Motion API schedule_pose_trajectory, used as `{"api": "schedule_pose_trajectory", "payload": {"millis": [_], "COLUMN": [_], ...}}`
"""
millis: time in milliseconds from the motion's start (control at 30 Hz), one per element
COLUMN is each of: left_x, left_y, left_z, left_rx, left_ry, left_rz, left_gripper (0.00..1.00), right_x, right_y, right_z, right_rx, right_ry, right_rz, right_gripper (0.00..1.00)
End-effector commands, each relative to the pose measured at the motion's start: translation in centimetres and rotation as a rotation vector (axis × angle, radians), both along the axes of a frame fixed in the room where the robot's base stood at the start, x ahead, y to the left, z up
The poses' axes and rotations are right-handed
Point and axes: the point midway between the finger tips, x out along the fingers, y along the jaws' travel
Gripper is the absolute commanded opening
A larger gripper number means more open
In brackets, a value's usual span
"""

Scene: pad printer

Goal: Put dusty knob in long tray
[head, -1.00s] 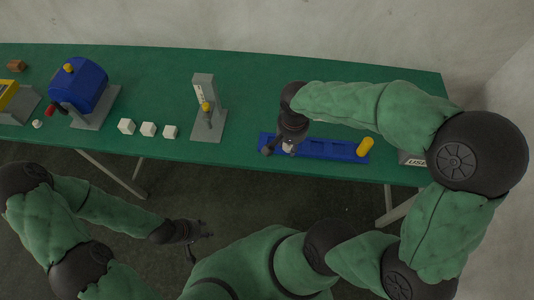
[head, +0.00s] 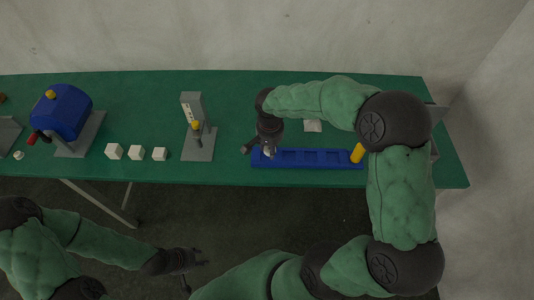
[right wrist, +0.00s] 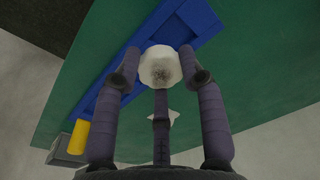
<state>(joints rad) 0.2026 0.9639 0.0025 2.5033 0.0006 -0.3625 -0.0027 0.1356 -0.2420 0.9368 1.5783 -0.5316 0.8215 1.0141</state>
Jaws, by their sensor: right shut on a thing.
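The dusty knob (right wrist: 160,66) is white with a grey speckled patch on its face. My right gripper (right wrist: 161,72) is shut on it. In the head view the right gripper (head: 266,150) is over the left end of the long blue tray (head: 305,165), and only a bit of the knob shows below the fingers. The tray also shows behind the knob in the right wrist view (right wrist: 196,22). I cannot tell whether the knob touches the tray. My left gripper (head: 196,262) is low at the front, away from the table; its opening is unclear.
A yellow cylinder (head: 357,153) is at the tray's right end. A blue machine (head: 62,112) is further left. A white piece (head: 312,126) lies behind the tray.

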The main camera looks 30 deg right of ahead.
Motion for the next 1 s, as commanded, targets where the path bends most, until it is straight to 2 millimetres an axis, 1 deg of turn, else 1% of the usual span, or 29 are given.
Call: {"api": "schedule_pose_trajectory", "payload": {"millis": [33, 67, 267, 367, 500, 567, 833, 1000], "left_x": [0.0, 0.0, 0.0, 0.0, 0.0, 0.0, 0.0, 0.0], "left_y": [0.0, 0.0, 0.0, 0.0, 0.0, 0.0, 0.0, 0.0], "left_z": [-0.4, -0.4, -0.6, -0.9, -2.0, -2.3, -2.2, -2.6], "left_rx": [0.0, 0.0, 0.0, 0.0, 0.0, 0.0, 0.0, 0.0], "left_ry": [0.0, 0.0, 0.0, 0.0, 0.0, 0.0, 0.0, 0.0], "left_rz": [0.0, 0.0, 0.0, 0.0, 0.0, 0.0, 0.0, 0.0], "left_gripper": [0.4, 0.4, 0.4, 0.4, 0.4, 0.4, 0.4, 0.4], "right_x": [0.5, 0.7, 1.5, 2.1, 2.1, 2.2, 2.1, 2.0], "right_y": [0.0, 0.0, -0.1, -0.1, -0.1, -0.2, -0.1, -0.1], "right_z": [-0.8, -1.1, -1.8, -2.6, -4.8, -5.4, -5.6, -6.2], "right_rx": [0.0, 0.0, 0.0, 0.0, 0.001, 0.001, 0.001, 0.001], "right_ry": [0.0, 0.0, -0.001, -0.001, 0.001, -0.001, 0.001, 0.002], "right_rz": [0.0, 0.0, 0.0, 0.0, 0.0, -0.001, 0.0, 0.001], "right_gripper": [0.25, 0.25, 0.25, 0.25, 0.25, 0.25, 0.25, 0.25]}}
